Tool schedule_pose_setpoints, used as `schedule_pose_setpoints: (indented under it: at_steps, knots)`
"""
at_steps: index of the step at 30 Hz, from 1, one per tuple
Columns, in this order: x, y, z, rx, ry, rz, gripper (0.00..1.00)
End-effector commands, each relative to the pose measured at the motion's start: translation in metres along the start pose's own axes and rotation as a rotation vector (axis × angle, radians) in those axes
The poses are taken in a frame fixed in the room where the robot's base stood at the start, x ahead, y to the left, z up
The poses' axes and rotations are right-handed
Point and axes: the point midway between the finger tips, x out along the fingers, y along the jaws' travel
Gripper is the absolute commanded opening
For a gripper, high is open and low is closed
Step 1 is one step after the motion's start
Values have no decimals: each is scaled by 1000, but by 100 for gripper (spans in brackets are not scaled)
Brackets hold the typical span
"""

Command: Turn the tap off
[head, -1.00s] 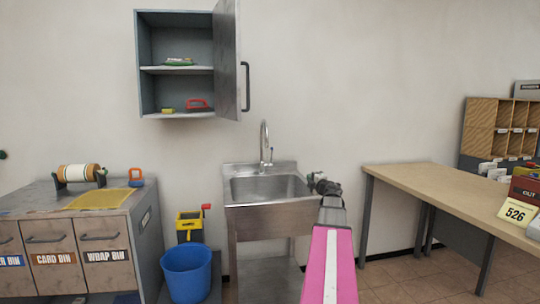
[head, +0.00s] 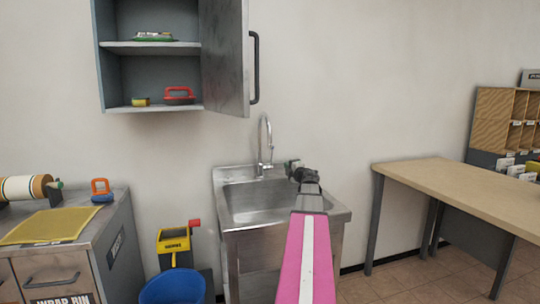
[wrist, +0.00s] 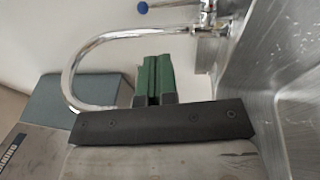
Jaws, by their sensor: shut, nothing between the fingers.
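The chrome tap (head: 265,145) stands at the back of a steel sink (head: 265,203), its tall curved spout rising against the wall. In the wrist view the tap (wrist: 78,62) lies sideways, with its base at the top right and a blue-tipped handle (wrist: 142,7) at the top edge. My gripper (head: 291,164) is just right of the tap in the head view, over the sink's back right part. Its green fingers (wrist: 154,78) are together and empty, apart from the handle. I cannot make out any running water.
An open wall cabinet (head: 150,75) hangs above left, its door (head: 226,55) swung outward. A blue bucket (head: 172,288) and a yellow box (head: 174,242) stand left of the sink, beside a bin counter (head: 112,215). A wooden table (head: 440,180) is at right.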

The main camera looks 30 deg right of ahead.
Motion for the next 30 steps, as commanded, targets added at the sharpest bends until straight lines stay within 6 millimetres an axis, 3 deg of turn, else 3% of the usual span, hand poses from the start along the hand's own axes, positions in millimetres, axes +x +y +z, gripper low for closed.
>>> schedule_pose_setpoints:
  at_steps: [5,11,24,30]
  knots:
    - [6,0,1,0,0,0,0]
    - [28,0,1,0,1,0,0]
    - [108,0,2,0,1,0,0]
    - [135,0,1,0,0,0,0]
